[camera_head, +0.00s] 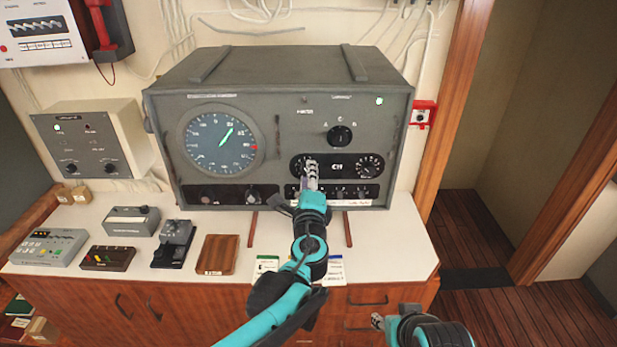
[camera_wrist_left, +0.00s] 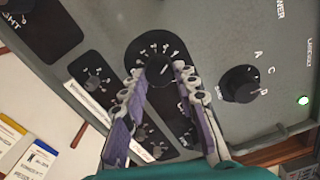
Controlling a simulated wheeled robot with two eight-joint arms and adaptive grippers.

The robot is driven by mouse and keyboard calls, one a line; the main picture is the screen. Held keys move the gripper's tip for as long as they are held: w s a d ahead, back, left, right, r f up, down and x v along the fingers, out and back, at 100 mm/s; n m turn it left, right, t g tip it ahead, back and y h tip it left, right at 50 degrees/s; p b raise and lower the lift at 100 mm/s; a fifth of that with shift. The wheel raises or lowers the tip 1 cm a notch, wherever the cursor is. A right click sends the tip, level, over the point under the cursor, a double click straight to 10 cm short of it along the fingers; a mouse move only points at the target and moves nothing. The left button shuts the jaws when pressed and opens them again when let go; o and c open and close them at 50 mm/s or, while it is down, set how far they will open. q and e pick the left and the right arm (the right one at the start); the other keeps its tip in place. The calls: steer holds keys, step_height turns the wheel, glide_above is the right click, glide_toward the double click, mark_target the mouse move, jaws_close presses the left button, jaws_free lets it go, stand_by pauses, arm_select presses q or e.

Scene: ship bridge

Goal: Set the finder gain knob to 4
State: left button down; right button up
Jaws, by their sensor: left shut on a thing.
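The grey finder unit (camera_head: 330,105) stands on the white counter, with a black panel low on its front. My left gripper (camera_head: 311,168) is at the left dial of this panel and covers most of it. In the left wrist view, my left gripper (camera_wrist_left: 163,80) is shut on a round black knob (camera_wrist_left: 158,69), one finger on each side. White scale marks show around the knob, and a white pointer line on it slants to the upper right; the numbers are too small to read. My right gripper (camera_head: 378,321) is low and away from the panel; its jaws are unclear.
A numbered dial (camera_head: 369,166) sits right of the held knob, with a selector knob (camera_head: 340,136) above. A row of small knobs (camera_head: 340,193) lies just below.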

arm_select(q)
steer(key=shift+m, duration=1.1)
steer(key=c, duration=1.2)
jaws_free()
steer(key=shift+o, duration=0.2)
steer(key=shift+s, duration=0.1)
steer(key=s, duration=1.1)
steer(key=shift+s, duration=0.4)
steer(key=shift+a+f, duration=0.1)
steer(key=shift+f, duration=0.05)
